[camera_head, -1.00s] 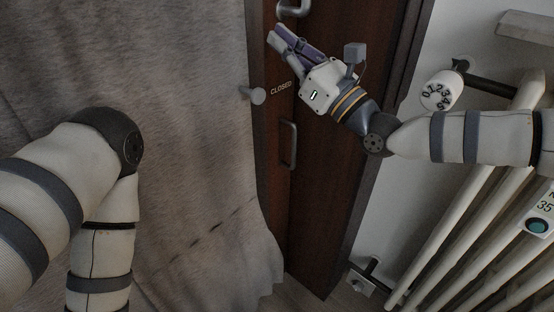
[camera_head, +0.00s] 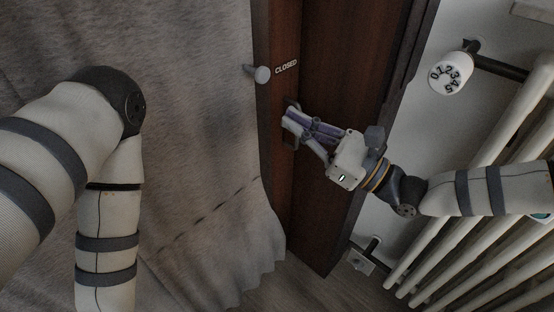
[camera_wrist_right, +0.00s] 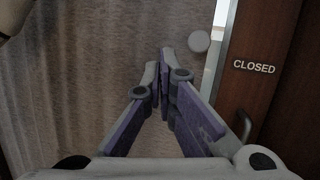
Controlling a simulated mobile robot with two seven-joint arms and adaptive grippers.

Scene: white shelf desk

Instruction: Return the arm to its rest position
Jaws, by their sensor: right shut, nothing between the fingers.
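My right gripper (camera_head: 288,120) shows in the head view in front of the dark brown door, its purple-lined fingers pointing left and a little up. In the right wrist view its fingers (camera_wrist_right: 164,55) meet at the tips and hold nothing. In the head view the gripper hides most of the door's handle; part of a handle also shows in the right wrist view (camera_wrist_right: 244,124) beside the right finger. I cannot tell whether they touch. My left arm (camera_head: 106,190) comes in from the left and hangs down; its gripper is out of the picture.
A grey knob (camera_head: 262,74) sticks out left of the "CLOSED" lettering on the door (camera_head: 345,60). A grey curtain (camera_head: 200,150) hangs at the left. A white radiator (camera_head: 480,170) with a numbered valve (camera_head: 450,74) stands at the right, close to my right arm.

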